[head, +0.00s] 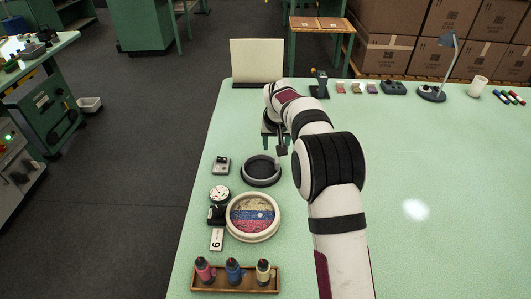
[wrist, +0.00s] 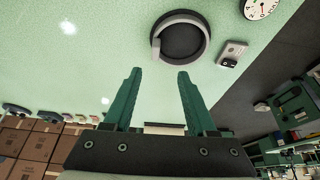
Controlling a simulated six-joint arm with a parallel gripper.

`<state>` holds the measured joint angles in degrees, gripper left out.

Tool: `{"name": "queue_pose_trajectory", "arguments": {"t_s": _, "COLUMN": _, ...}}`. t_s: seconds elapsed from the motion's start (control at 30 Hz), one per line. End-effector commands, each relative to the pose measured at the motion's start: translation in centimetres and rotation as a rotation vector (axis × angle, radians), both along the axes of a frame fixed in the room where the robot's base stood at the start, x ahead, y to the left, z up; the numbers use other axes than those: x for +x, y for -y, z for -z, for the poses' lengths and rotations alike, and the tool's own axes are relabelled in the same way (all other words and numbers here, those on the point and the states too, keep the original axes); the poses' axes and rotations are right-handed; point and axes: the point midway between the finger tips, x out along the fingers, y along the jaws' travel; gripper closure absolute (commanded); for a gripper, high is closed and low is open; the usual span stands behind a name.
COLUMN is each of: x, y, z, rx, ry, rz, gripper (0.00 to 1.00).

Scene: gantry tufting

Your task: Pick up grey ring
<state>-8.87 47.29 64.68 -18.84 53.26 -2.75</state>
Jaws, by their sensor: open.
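The grey ring (wrist: 156,40) shows in the wrist view as a round grey rim around a dark inside, lying on the pale green table. It also shows in the head view (head: 262,184), left of my arm; a small part near its right side lies close to the arm's end in the picture. My gripper (wrist: 158,72) has two green fingers spread apart with nothing between them. The ring lies beyond the fingertips, above them in the wrist picture. In the head view my gripper (head: 276,143) is just behind the ring and partly hidden by my arm.
A small grey box (head: 221,166) stands left of the ring. A round dial (head: 219,194), a striped round hoop (head: 253,217) and a wooden tray (head: 236,280) with three bottles are nearer. A cream panel (head: 257,60) stands at the back.

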Motion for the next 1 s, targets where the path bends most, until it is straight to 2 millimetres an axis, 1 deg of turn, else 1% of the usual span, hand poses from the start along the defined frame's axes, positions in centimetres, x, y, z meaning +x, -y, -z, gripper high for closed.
{"name": "queue_pose_trajectory", "arguments": {"t_s": 0.03, "x": 0.4, "y": 0.1, "z": 1.4, "rx": -0.001, "ry": -0.006, "rz": 0.000, "gripper": 0.43}}
{"name": "queue_pose_trajectory", "arguments": {"t_s": 0.2, "x": 2.3, "y": 0.1, "z": 5.9, "rx": -0.001, "ry": -0.005, "rz": 0.001, "gripper": 0.43}}
{"name": "queue_pose_trajectory", "arguments": {"t_s": 0.3, "x": 3.1, "y": 0.1, "z": 7.7, "rx": 0.001, "ry": -0.004, "rz": 0.002, "gripper": 0.43}}
{"name": "queue_pose_trajectory", "arguments": {"t_s": 0.47, "x": 4.1, "y": 0.3, "z": 9.4, "rx": 0.001, "ry": -0.003, "rz": 0.003, "gripper": 0.43}}
{"name": "queue_pose_trajectory", "arguments": {"t_s": 0.6, "x": 5.6, "y": 1.0, "z": 11.5, "rx": 0.001, "ry": -0.003, "rz": 0.005, "gripper": 0.43}}
{"name": "queue_pose_trajectory", "arguments": {"t_s": 0.7, "x": 6.1, "y": 0.9, "z": 12.8, "rx": 0.001, "ry": -0.004, "rz": 0.003, "gripper": 0.43}}
{"name": "queue_pose_trajectory", "arguments": {"t_s": 0.8, "x": 6.2, "y": 0.9, "z": 13.1, "rx": 0.002, "ry": -0.003, "rz": 0.004, "gripper": 0.43}}
{"name": "queue_pose_trajectory", "arguments": {"t_s": 0.97, "x": 6.2, "y": 0.9, "z": 13.1, "rx": 0.002, "ry": -0.003, "rz": 0.004, "gripper": 0.43}}
{"name": "queue_pose_trajectory", "arguments": {"t_s": 1.0, "x": 6.2, "y": 0.9, "z": 13.1, "rx": 0.002, "ry": -0.003, "rz": 0.004, "gripper": 0.48}}
